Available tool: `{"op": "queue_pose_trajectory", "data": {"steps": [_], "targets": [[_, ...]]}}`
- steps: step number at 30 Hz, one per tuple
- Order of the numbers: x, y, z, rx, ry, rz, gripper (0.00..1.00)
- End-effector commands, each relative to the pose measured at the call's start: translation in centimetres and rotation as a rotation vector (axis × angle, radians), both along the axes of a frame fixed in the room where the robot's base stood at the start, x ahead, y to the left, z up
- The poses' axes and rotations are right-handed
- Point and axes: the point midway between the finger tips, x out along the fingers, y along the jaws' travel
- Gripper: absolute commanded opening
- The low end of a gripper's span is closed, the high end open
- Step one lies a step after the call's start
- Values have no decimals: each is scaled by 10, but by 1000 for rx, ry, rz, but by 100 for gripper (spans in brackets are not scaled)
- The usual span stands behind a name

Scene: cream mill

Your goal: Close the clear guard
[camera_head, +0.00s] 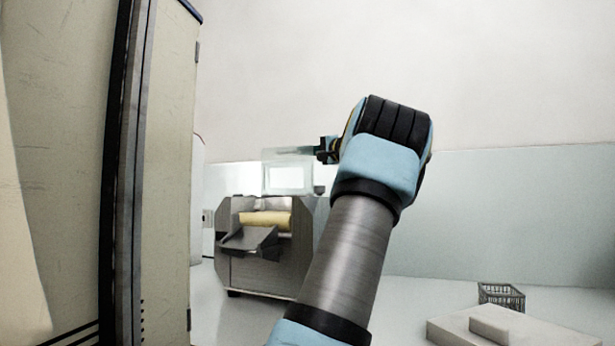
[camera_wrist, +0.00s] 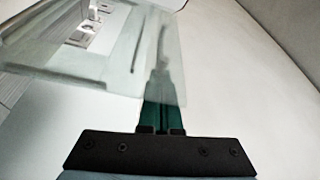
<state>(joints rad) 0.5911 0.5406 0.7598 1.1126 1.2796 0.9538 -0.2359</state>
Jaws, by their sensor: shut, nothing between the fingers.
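The clear guard (camera_head: 288,178) stands raised, roughly upright, above the mill (camera_head: 235,272) in the head view. In the wrist view the see-through guard (camera_wrist: 75,52) spans the upper left. My gripper (camera_head: 283,151) is shut and empty, pointing left at the upper part of the guard. In the wrist view my gripper's green fingers (camera_wrist: 162,55) show through the edge of the clear panel, so they lie behind it from this camera. I cannot tell whether they touch it.
A yellow roller (camera_head: 266,219) sits in the mill above a grey chute (camera_head: 250,240). A tall beige cabinet (camera_head: 168,150) blocks the left side. A wire basket (camera_head: 501,296) and a pale block (camera_head: 480,328) are at the lower right. The wall behind is bare.

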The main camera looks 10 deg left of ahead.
Motion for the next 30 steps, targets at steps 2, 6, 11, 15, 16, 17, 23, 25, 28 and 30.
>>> {"op": "queue_pose_trajectory", "data": {"steps": [2,6,11,15,16,17,23,25,28,30], "targets": [[-7,1,-10,-9,-51,-1,0],[-20,4,-9,-27,-140,0,0],[-34,7,-9,-47,-245,0,0],[-47,9,-10,-66,-341,0,0],[-50,10,-10,-70,-360,-1,0],[-53,10,-11,-75,-381,-1,0],[-73,14,-16,-103,-528,0,0],[-80,15,-19,-113,-581,1,0],[-90,17,-24,-129,-660,0,0],[-96,18,-27,-140,-717,-1,0]]}}
